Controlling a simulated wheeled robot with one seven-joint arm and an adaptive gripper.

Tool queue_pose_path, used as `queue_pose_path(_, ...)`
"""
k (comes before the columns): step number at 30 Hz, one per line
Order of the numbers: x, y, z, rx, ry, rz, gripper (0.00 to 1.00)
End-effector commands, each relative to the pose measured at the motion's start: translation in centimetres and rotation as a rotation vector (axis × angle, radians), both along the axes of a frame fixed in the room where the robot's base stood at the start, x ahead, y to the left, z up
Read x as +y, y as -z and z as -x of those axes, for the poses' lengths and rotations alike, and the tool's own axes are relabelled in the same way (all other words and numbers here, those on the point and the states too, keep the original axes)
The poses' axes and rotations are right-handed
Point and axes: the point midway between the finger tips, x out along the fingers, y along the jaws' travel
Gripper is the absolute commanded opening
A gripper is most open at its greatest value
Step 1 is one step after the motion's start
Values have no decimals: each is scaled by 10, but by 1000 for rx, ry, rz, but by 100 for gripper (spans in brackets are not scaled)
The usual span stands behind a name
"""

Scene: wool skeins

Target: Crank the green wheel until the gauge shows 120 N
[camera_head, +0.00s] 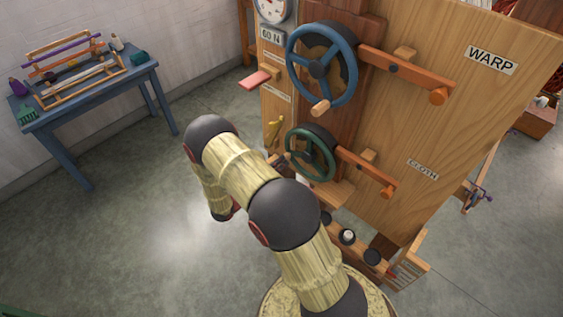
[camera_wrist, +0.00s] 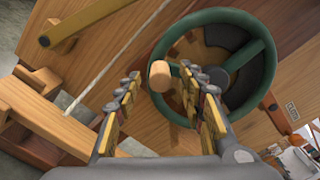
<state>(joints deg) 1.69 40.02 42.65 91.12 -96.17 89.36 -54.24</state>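The green wheel (camera_head: 329,170) is on the lower part of a wooden panel, beside the "CLOTH" label (camera_head: 422,169). It also fills much of the wrist view (camera_wrist: 262,72), where its wooden crank knob (camera_wrist: 159,75) points toward the camera. My gripper (camera_wrist: 160,76) is open, one finger on each side of the knob in that view; I cannot tell whether either touches it. In the head view my arm hides most of the gripper. The round white gauge (camera_head: 272,9) is cut off at the top edge, so its full dial is hidden. A "60 N" sign (camera_head: 270,35) is below it.
A blue wheel (camera_head: 351,68) with its own wooden knob (camera_head: 320,107) is above the green one. Orange-ended wooden levers (camera_head: 415,76) stick out to the right of both wheels. A blue table (camera_head: 95,92) with weaving tools stands at the left; open floor lies before it.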

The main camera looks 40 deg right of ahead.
Motion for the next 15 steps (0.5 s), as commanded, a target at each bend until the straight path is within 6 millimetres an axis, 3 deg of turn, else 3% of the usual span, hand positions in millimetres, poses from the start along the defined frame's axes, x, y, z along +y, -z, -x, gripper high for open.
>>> queue_pose_path(6, -23, 1, -1, -1, 1, 0, 40)
queue_pose_path(15, -27, 0, -2, -1, 0, 0, 40)
